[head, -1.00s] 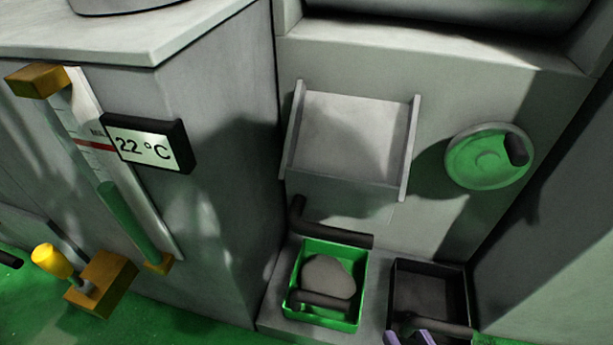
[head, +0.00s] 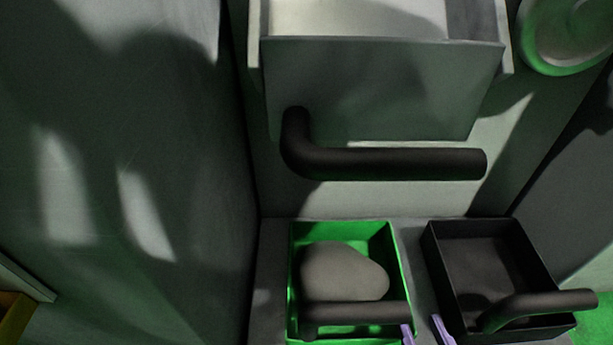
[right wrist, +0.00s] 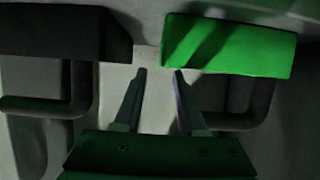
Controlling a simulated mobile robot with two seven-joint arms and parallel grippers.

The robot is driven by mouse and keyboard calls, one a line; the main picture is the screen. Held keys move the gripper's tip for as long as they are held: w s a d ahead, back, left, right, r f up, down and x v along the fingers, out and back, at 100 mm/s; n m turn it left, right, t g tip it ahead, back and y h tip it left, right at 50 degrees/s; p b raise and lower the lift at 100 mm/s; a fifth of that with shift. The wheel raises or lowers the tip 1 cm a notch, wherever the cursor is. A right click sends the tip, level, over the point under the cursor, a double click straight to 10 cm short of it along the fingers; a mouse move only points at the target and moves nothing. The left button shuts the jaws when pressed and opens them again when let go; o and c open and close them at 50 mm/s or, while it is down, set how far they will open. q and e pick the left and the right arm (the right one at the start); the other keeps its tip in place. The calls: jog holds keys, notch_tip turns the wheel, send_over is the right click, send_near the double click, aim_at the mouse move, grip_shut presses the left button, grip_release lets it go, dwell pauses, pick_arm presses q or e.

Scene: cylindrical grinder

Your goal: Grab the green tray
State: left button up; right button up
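The green tray (head: 398,265) sits on a grey ledge, holding a grey rounded lump (head: 343,272). Its black bar handle (head: 350,313) runs across its front. My right gripper (head: 424,333) is at the bottom of the head view, between the green tray and a black tray (head: 432,250). Only its purple-edged fingertips show there. In the right wrist view the gripper (right wrist: 159,74) is open and empty, its fingers apart. There the green tray (right wrist: 230,45) is right of the fingers, with its dark handle (right wrist: 262,108) below. My left gripper is not in view.
The black tray has its own black handle (head: 545,303). Above the trays is a grey drawer (head: 385,95) with a thick black handle (head: 400,163). A green-edged round dial (head: 570,35) is at upper right. A grey cabinet wall stands on the left.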

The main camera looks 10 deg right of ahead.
aim_at(407, 296)
jog(key=shift+w+d+f, duration=0.15)
jog(key=shift+w+f, duration=0.05)
jog(key=shift+w, duration=0.25)
jog(key=b+x, duration=0.3)
jog(key=x, duration=0.1)
jog(key=shift+w, duration=0.75)
jog(key=shift+c, duration=0.2)
jog(key=shift+c, duration=1.4)
grip_shut()
